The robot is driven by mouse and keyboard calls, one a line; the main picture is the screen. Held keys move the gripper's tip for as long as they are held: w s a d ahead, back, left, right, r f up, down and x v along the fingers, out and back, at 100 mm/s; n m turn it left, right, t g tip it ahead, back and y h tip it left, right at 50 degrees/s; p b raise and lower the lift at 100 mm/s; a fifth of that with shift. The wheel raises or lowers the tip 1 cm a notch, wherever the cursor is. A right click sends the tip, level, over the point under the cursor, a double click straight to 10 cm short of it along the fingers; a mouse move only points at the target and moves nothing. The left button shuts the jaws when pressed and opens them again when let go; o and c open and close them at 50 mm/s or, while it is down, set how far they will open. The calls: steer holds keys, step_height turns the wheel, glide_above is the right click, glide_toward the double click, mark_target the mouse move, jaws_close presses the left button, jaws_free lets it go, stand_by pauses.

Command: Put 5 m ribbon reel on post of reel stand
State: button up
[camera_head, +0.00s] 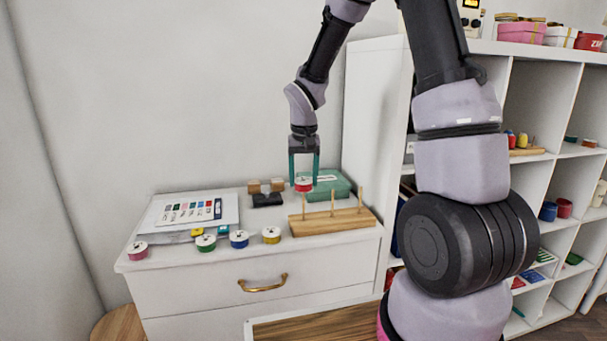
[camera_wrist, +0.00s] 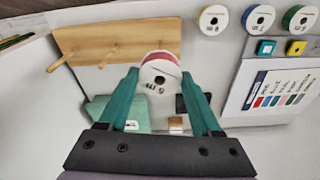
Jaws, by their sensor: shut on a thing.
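My gripper (camera_head: 303,178) is shut on a red reel with a white face (camera_head: 303,186). In the wrist view the reel (camera_wrist: 160,76) sits between the green fingertips, its face showing a centre hole and a small mark that looks like "5 m". The wooden reel stand (camera_head: 345,222) lies on the white cabinet top, with three upright posts. In the head view the reel appears just above the left post (camera_head: 303,208).
Pink (camera_head: 138,250), green (camera_head: 205,243), blue (camera_head: 239,240) and yellow (camera_head: 271,235) reels line the cabinet's front. A colour chart (camera_head: 190,210) lies at left. A green box (camera_head: 335,183), wooden blocks and a black object (camera_head: 267,200) stand behind. White shelving (camera_head: 375,110) is at right.

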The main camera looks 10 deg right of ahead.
steer(key=shift+f, duration=1.4)
steer(key=shift+f, duration=1.6)
stand_by(0.3)
steer(key=o, duration=1.4)
